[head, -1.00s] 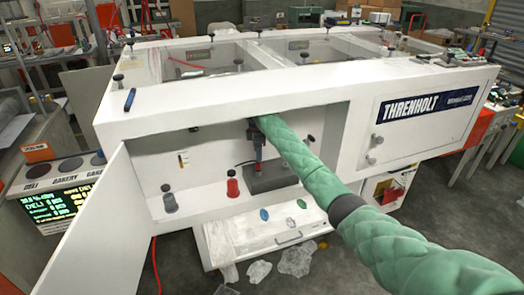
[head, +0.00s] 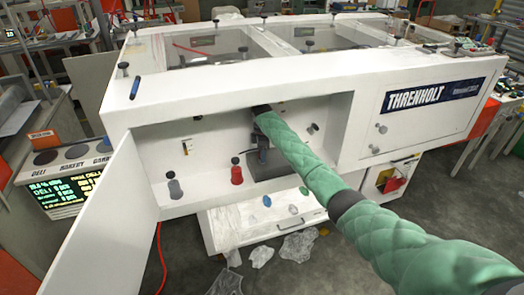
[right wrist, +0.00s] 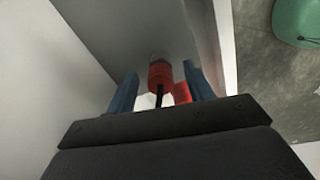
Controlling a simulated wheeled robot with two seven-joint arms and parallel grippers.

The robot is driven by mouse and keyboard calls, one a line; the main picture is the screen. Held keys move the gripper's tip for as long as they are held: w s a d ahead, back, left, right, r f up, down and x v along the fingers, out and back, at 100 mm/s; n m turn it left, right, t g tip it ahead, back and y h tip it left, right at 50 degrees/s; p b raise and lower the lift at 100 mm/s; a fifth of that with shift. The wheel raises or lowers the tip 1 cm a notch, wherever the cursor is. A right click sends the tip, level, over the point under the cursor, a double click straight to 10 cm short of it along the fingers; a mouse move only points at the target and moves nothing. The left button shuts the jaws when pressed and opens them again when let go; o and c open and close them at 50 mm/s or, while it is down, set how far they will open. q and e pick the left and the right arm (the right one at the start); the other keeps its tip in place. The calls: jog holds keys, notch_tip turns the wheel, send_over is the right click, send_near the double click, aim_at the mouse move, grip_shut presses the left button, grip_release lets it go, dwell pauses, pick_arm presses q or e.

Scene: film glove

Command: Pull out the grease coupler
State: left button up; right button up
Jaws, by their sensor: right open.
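My right gripper (head: 262,147) reaches into the open bay of the white machine, above a dark grey block (head: 272,168). In the right wrist view its two blue fingers (right wrist: 161,74) stand apart. A red cylindrical part with a dark stem (right wrist: 160,75), apparently the grease coupler, shows between them. Whether the fingers touch it cannot be told. A second red piece (right wrist: 181,92) shows close to the right finger. In the head view the gripper and arm largely hide this spot. My left gripper is not in view.
A red knobbed fitting (head: 236,173) and a grey one (head: 174,187) stand on the bay ledge, left of the block. The hinged door (head: 103,225) is open at the left. A drawer (head: 262,224) below holds small coloured pieces. Crumpled clear plastic (head: 297,245) lies on the floor.

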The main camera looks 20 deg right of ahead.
jog(key=c, duration=1.1)
jog(key=shift+o, duration=0.2)
jog(key=shift+r+p, duration=0.45)
jog(key=shift+p, duration=0.3)
jog(key=shift+r, duration=0.1)
jog(key=shift+r+p, duration=1.75)
jog(key=shift+p, duration=0.05)
jog(key=shift+r, duration=0.1)
jog(key=shift+r+p, duration=1.35)
jog(key=shift+p, duration=0.25)
